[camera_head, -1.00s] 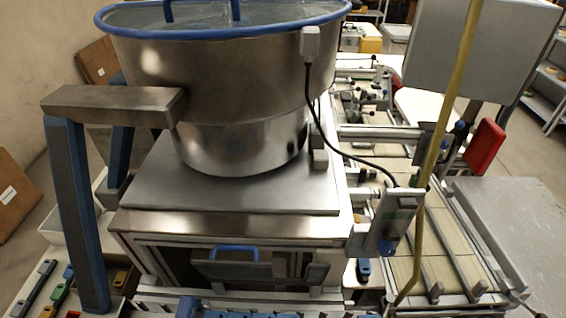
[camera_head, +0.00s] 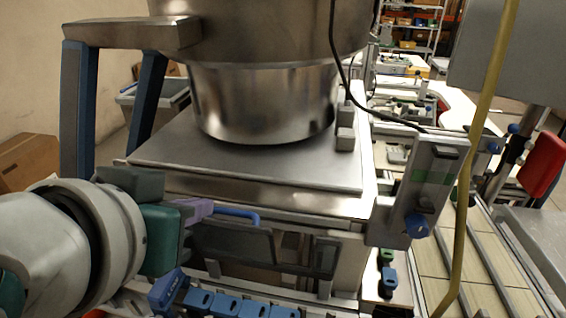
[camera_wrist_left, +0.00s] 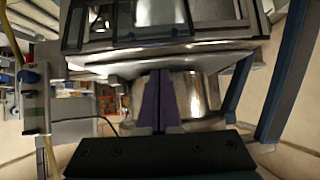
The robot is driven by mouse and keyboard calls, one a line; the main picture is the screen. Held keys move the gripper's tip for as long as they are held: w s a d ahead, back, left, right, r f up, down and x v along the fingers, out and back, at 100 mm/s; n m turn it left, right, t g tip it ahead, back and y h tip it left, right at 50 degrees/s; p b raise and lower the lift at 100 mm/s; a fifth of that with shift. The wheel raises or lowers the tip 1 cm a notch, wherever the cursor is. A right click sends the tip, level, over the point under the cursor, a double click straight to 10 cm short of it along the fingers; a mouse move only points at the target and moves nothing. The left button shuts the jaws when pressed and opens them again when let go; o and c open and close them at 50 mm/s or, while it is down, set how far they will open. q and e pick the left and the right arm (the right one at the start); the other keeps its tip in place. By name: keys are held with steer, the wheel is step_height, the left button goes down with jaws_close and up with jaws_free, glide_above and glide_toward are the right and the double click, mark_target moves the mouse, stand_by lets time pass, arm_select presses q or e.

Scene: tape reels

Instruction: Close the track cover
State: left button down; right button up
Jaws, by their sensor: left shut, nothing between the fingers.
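What looks like the track cover is a dark grey panel (camera_head: 232,243) with a blue bar handle (camera_head: 238,213), at the front of the metal stand under the bowl. I cannot tell for sure whether it is fully closed. My left gripper (camera_head: 206,207) comes in from the left, its purple fingers shut and empty. In the head view its tips are just left of the handle; whether they touch it is unclear. In the left wrist view, the shut purple fingers (camera_wrist_left: 161,75) point toward the machine. My right gripper is out of view.
A large steel bowl (camera_head: 262,100) stands on the metal plate (camera_head: 300,170) above the panel. A row of blue blocks (camera_head: 230,305) lies below. A bracket (camera_head: 420,190), a yellow hose (camera_head: 478,150) and a conveyor (camera_head: 440,260) are on the right.

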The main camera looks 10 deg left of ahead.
mark_target(248, 200)
arm_select(q)
steer(key=shift+t, duration=0.8)
steer(key=x, duration=0.4)
steer(key=d+x, duration=0.1)
steer(key=x, duration=0.3)
steer(key=d+r+x, duration=0.1)
steer(key=x, duration=0.3)
steer(key=shift+w+f, duration=0.2)
steer(key=shift+w, duration=0.3)
steer(key=shift+s+f+p, duration=0.25)
steer(key=shift+s+p, duration=0.1)
steer(key=shift+s, duration=0.25)
steer(key=shift+s+f+p, duration=0.3)
steer(key=shift+s+p, duration=0.05)
steer(key=shift+s, duration=0.3)
steer(key=shift+s+f, duration=0.3)
steer(key=shift+s, duration=0.2)
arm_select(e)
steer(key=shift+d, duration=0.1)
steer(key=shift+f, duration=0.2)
